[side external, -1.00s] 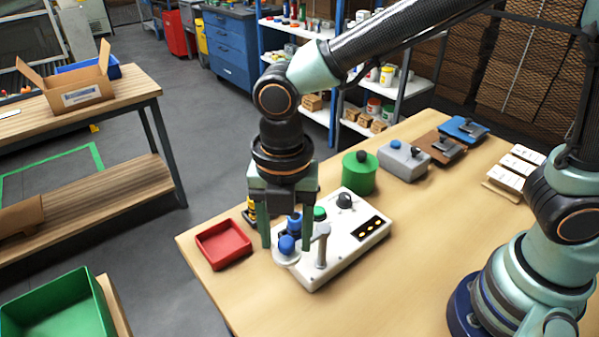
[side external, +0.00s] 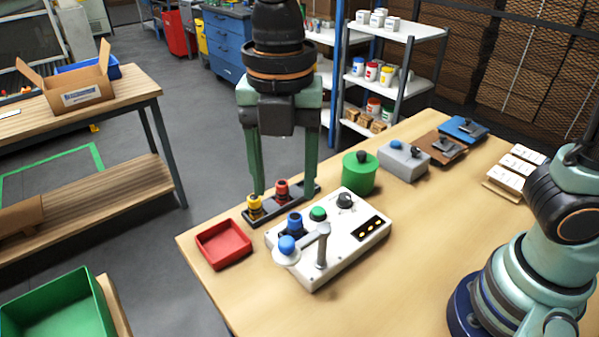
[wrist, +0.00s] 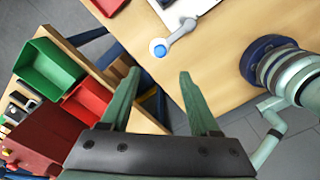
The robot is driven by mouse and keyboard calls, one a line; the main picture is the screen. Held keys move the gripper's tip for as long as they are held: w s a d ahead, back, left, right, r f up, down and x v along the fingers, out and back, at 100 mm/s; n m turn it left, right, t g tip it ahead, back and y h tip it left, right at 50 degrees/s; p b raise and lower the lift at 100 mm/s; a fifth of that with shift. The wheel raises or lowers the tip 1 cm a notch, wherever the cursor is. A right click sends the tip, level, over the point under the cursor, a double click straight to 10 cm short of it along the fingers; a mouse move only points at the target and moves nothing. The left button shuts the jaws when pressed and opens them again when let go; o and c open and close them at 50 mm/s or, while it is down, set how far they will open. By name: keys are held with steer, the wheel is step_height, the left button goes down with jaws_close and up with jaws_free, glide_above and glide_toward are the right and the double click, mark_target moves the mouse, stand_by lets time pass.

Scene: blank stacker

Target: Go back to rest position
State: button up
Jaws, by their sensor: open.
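My gripper (side external: 284,190) is open and empty in the side view, fingers pointing down, raised above the back left part of the table. In the wrist view its two green fingers (wrist: 157,75) stand apart with nothing between them. Below it in the side view is the white control box (side external: 345,250) with a blue piece, a green button, a dark knob and a lever. A blue knob (side external: 287,244) sits on a pale disc at the box's front left corner. It also shows in the wrist view (wrist: 159,47).
A dark rack (side external: 262,217) holds a yellow and a red piece, close below my fingers. A red tray (side external: 223,244), a green cylinder (side external: 360,176) and a grey box (side external: 403,163) stand on the table. A green bin (side external: 57,307) is off the table.

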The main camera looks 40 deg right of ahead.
steer(key=shift+r, duration=0.75)
steer(key=d+f+m+t, duration=0.2)
steer(key=d+m+t, duration=0.3)
steer(key=d+m, duration=1.9)
steer(key=m, duration=0.3)
steer(key=shift+w+f+t, duration=0.15)
steer(key=shift+w+t, duration=0.15)
